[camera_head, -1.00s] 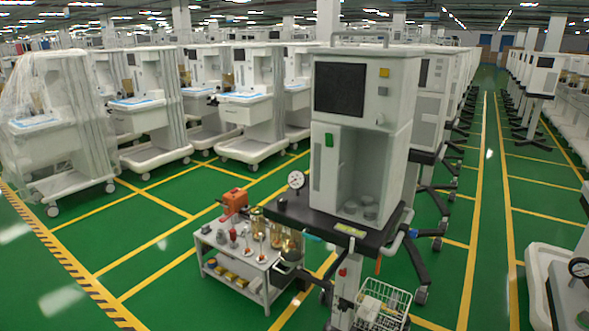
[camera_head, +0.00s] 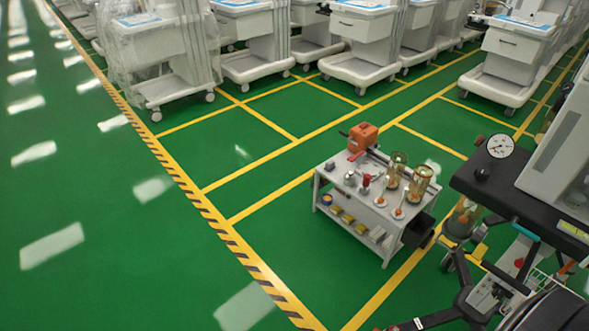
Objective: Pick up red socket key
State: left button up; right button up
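A small white trolley table (camera_head: 330,179) stands on the green floor right of the middle of the head view. A small red object (camera_head: 366,181) stands on its top among other small parts; it may be the red socket key, but it is too small to tell. Another red part (camera_head: 357,156) lies at the back edge beside an orange box (camera_head: 363,137), and its shape is also unclear. Neither of my grippers is in view.
Glass-and-brass cylinders (camera_head: 419,183) stand on the table's right side. Yellow items lie on its lower shelf. An anaesthesia cart with a black top (camera_head: 483,182) and a gauge (camera_head: 500,146) stands close on the right. More carts line the back. The floor to the left is clear.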

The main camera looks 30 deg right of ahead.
aim_at(363, 190)
jog(key=i+j+z, duration=0.1)
jog(key=i, duration=0.45)
jog(key=i+j+z, duration=0.15)
jog(key=i, duration=0.45)
